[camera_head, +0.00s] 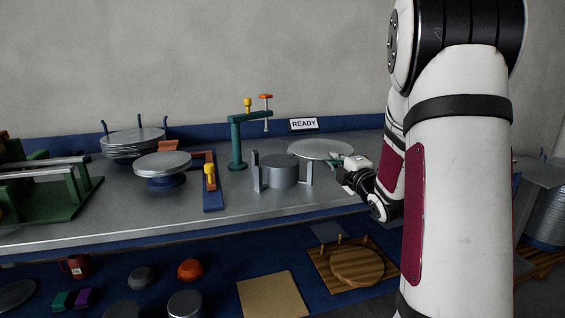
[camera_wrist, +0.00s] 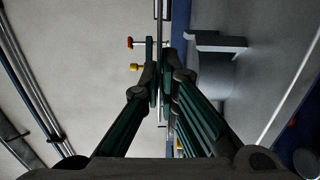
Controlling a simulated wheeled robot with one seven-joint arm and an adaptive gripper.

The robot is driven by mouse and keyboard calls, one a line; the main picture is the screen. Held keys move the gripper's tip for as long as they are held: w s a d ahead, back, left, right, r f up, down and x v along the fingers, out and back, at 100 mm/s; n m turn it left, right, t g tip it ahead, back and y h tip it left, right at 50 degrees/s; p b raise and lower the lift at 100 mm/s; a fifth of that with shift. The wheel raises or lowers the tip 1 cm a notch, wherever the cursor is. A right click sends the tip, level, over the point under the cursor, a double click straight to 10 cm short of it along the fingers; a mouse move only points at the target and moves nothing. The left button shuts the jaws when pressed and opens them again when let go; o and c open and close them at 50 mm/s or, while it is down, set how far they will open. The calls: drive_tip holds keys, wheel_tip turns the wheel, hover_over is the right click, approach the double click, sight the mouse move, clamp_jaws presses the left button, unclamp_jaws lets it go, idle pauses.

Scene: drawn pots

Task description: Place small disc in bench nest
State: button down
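A thin grey disc (camera_head: 320,149) is level above the bench, its right edge at my gripper (camera_head: 343,160). In the wrist view the disc (camera_wrist: 160,12) is edge-on, a thin line between the fingertips of my gripper (camera_wrist: 162,85), which look closed on it. A grey round block with upright posts (camera_head: 281,174), which may be the nest, stands on the bench below and left of the disc. It also shows in the wrist view (camera_wrist: 217,72). The exact finger contact is too small to make out.
A teal post with an orange-knobbed arm (camera_head: 237,145) stands left of the disc, near a READY sign (camera_head: 304,124). Stacked discs (camera_head: 133,149) and a disc on a blue base (camera_head: 163,162) are further left. A shelf below the bench (camera_head: 225,268) holds several objects.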

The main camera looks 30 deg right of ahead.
drive_tip(key=shift+w+a+f+b, duration=0.1)
drive_tip(key=shift+w+a+f, duration=0.9)
drive_tip(key=shift+w, duration=1.2)
drive_tip(key=shift+w+a+f+b, duration=0.15)
drive_tip(key=shift+w+a+f, duration=0.5)
drive_tip(key=shift+w+a, duration=1.05)
drive_tip(key=shift+w+a+f+b, duration=0.1)
drive_tip(key=shift+w+a+f, duration=0.65)
drive_tip(key=shift+w, duration=1.95)
drive_tip(key=shift+d, duration=0.15)
drive_tip(key=shift+f+b, duration=0.65)
drive_tip(key=shift+b, duration=0.2)
drive_tip(key=c, duration=1.8)
unclamp_jaws()
drive_tip(key=shift+r, duration=0.1)
